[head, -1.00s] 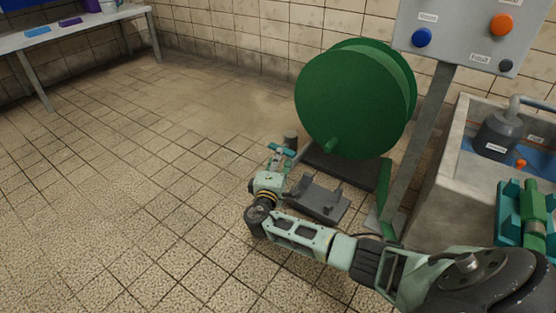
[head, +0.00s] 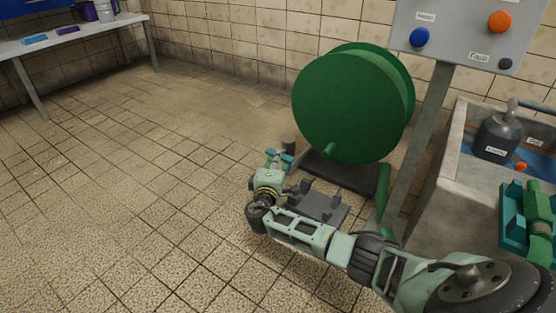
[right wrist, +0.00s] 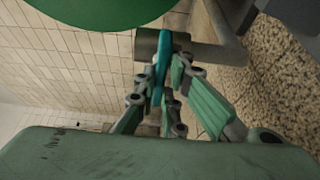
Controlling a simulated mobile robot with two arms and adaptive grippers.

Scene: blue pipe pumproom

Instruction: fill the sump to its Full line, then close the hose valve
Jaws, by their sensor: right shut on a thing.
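The concrete sump (head: 452,190) stands at the right with blue water (head: 472,151) visible inside. Its Full line cannot be made out. A dark grey pump (head: 497,137) and a small orange float (head: 520,167) are in it. A green hose end (head: 537,212) sits in a teal holder at the sump's near edge. My right gripper (head: 279,162) is low beside the hose reel, shut on a teal valve handle (right wrist: 162,62). The handle is on a grey cylindrical fitting (right wrist: 195,48), partly hidden by the fingers. My left gripper is out of view.
The large green hose reel (head: 350,105) stands just behind my right gripper. A grey control panel (head: 458,30) with blue, orange and dark buttons is on a post (head: 425,130). A grey floor bracket (head: 318,206) lies beside my arm. A bench (head: 75,37) is far left; the left floor is clear.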

